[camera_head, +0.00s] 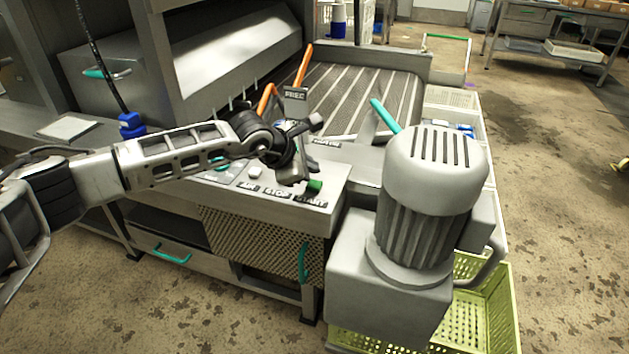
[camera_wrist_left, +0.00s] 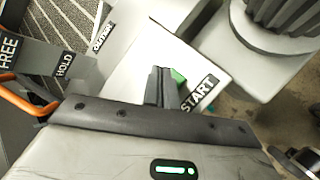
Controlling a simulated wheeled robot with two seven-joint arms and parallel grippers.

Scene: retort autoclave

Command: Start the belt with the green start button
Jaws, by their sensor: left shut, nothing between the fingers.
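The green start button (camera_head: 314,186) sits on the front right of the grey control panel (camera_head: 235,200), behind the START label (camera_head: 311,200). My left gripper (camera_head: 304,182) is shut and empty, with its fingertips right beside the button in the head view. In the left wrist view the shut fingers (camera_wrist_left: 163,88) partly cover the green button (camera_wrist_left: 178,76), and the START label (camera_wrist_left: 199,93) lies to their right. I cannot tell whether the fingers touch the button. The slatted belt (camera_head: 370,90) lies behind the panel. My right gripper is not in view.
A large grey motor (camera_head: 430,190) stands close on the right of the panel. A yellow-green crate (camera_head: 490,310) is on the floor below it. Orange levers (camera_head: 303,65) and a FREE sign (camera_head: 295,94) stand behind my left gripper. STOP (camera_head: 276,193) is labelled beside START.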

